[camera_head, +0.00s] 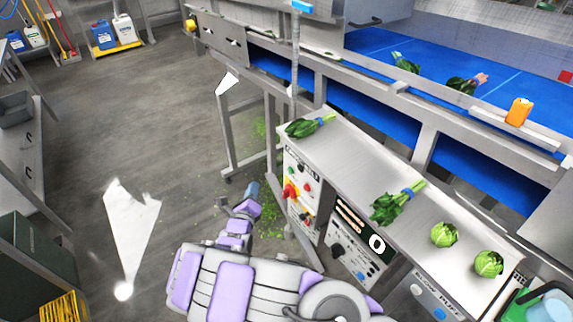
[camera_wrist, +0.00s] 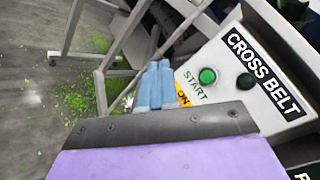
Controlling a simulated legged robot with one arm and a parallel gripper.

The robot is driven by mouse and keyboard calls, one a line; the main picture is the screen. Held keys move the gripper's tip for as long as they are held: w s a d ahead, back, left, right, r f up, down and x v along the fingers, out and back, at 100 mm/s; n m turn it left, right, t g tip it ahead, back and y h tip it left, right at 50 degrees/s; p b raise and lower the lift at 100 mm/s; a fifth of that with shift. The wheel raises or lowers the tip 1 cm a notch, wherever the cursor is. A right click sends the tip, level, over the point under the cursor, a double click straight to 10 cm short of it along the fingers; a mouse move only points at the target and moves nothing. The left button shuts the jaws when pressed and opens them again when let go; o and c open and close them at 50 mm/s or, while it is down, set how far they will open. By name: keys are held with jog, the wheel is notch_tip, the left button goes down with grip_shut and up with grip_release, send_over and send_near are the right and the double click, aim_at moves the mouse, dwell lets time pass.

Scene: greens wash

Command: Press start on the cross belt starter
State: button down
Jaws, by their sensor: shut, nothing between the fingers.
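The cross belt starter is a grey panel (camera_head: 303,168) on the front of the steel bench, with coloured buttons and a red knob (camera_head: 291,190) on yellow. In the wrist view its panel (camera_wrist: 222,57) carries a black CROSS BELT label (camera_wrist: 262,75). A green button (camera_wrist: 208,75) sits above the word START, with a dark button (camera_wrist: 246,82) to its right. My gripper (camera_head: 252,190) is shut and empty, left of the panel. Its blue fingertips (camera_wrist: 159,66) appear left of the green button, with a visible gap in the picture.
The bench top (camera_head: 350,160) holds leafy bunches (camera_head: 385,208) and round green heads (camera_head: 445,235). A second control panel (camera_head: 352,250) is right of the starter. Steel legs (camera_head: 272,150) stand behind my gripper. Floor at left is largely open, with green scraps (camera_head: 268,210) near the bench.

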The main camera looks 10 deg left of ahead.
aim_at(291, 170)
jog(key=w+d+b, duration=0.3)
jog(key=w+d, duration=0.3)
jog(key=d, duration=0.1)
jog(key=shift+w+d+r, duration=0.25)
jog(key=shift+w, duration=0.15)
dwell(0.9)
jog(key=shift+a+f, duration=0.1)
jog(key=shift+a, duration=0.2)
jog(key=shift+d, duration=0.25)
jog(key=shift+a, duration=0.15)
dwell(0.4)
jog(key=shift+w, duration=0.1)
jog(key=shift+w+d+r, duration=0.2)
jog(key=shift+d, duration=0.2)
